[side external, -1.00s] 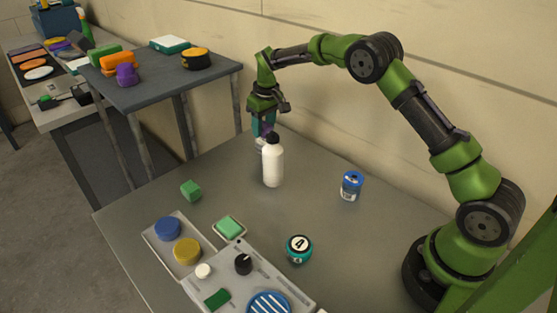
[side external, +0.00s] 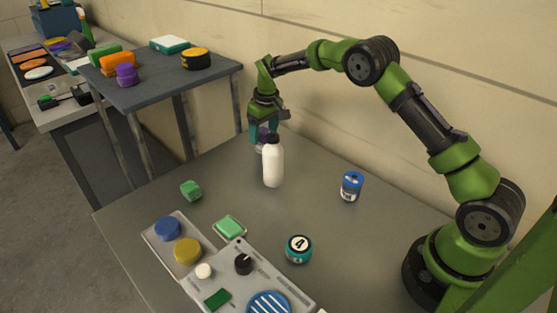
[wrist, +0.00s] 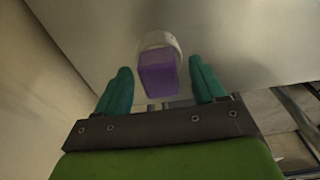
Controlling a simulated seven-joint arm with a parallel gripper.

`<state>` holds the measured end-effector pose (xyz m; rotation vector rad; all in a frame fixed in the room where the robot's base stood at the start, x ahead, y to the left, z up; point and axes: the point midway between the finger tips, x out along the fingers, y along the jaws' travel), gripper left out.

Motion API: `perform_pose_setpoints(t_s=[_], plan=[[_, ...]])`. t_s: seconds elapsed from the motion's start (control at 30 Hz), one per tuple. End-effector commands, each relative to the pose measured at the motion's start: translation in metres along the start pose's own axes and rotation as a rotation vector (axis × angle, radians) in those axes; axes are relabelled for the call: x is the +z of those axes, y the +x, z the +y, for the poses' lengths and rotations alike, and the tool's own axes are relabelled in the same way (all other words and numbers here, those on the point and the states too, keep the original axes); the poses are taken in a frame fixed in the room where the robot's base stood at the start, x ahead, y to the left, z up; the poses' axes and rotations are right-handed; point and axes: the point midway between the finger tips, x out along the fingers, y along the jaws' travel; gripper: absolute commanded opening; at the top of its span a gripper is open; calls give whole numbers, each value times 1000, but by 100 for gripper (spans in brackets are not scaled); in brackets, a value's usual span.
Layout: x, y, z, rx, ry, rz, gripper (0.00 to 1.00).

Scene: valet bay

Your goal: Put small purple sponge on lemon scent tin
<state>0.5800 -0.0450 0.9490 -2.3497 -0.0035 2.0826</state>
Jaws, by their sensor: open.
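The small purple sponge (wrist: 158,75) is a purple block between the fingers in the wrist view. It appears to rest on a round pale tin (wrist: 157,40), whose label I cannot read. In the side view the purple sponge (side external: 263,133) and the pale tin (side external: 259,148) are partly hidden by my fingers and a white bottle. My gripper (wrist: 161,88) is open, with teal fingers on both sides of the sponge and gaps visible. It points down near the wall in the side view (side external: 264,130).
The white bottle (side external: 273,164) stands close in front of my gripper.

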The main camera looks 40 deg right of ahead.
Motion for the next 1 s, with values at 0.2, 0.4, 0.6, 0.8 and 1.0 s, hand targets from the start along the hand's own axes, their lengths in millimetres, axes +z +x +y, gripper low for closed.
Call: perform_pose_setpoints(t_s=[0.2, 0.4, 0.6, 0.8, 1.0], plan=[[-2, -26, 0, 1, 0, 6, 69], [-1, -70, 0, 1, 0, 6, 69], [-1, -106, 0, 1, -1, 3, 69], [1, -125, -1, -1, 2, 6, 69], [28, -178, -11, -33, 49, 74, 69]])
